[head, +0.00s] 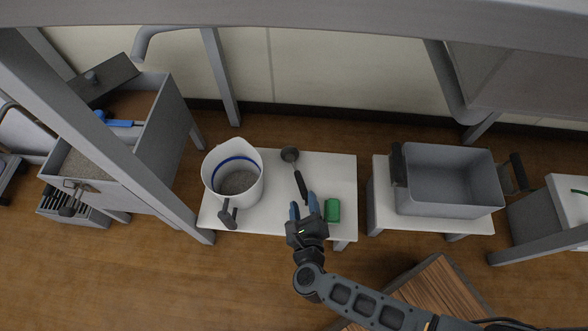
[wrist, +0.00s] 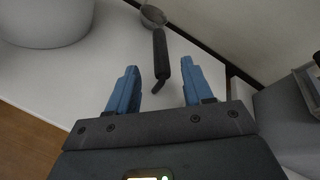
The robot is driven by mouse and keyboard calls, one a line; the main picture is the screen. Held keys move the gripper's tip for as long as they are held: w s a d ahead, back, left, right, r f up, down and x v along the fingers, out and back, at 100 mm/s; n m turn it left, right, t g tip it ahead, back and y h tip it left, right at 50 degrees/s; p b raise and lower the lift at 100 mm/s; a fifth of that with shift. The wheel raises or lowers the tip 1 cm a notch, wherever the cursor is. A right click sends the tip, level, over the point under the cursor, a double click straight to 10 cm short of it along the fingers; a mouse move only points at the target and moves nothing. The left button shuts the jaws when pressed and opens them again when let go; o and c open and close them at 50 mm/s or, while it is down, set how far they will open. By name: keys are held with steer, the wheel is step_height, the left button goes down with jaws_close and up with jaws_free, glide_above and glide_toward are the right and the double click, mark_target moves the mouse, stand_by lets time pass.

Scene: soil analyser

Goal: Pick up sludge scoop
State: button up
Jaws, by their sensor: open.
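The sludge scoop (head: 300,183) has a small round metal bowl and a black handle. It lies on the white table, with its bowl toward the wall and its handle toward my gripper. My gripper (head: 304,207) is open and empty, with its blue fingertips close to the handle's near end. In the wrist view, the scoop's handle (wrist: 160,60) lies ahead of my gripper (wrist: 155,90), between the lines of the two fingers, and the bowl shows at the top. I cannot tell how high the fingers are above the table.
A white bucket (head: 215,170) with grey material stands left of the scoop. A green object (head: 332,210) lies just right of my gripper. A grey bin (head: 450,190) stands on another table at right.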

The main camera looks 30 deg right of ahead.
mark_target(301, 187)
steer(key=b+x, duration=0.2)
steer(key=x, duration=0.5)
steer(key=shift+w+r+b, duration=0.1)
steer(key=shift+w+b, duration=0.2)
steer(key=shift+w, duration=0.05)
jaws_close()
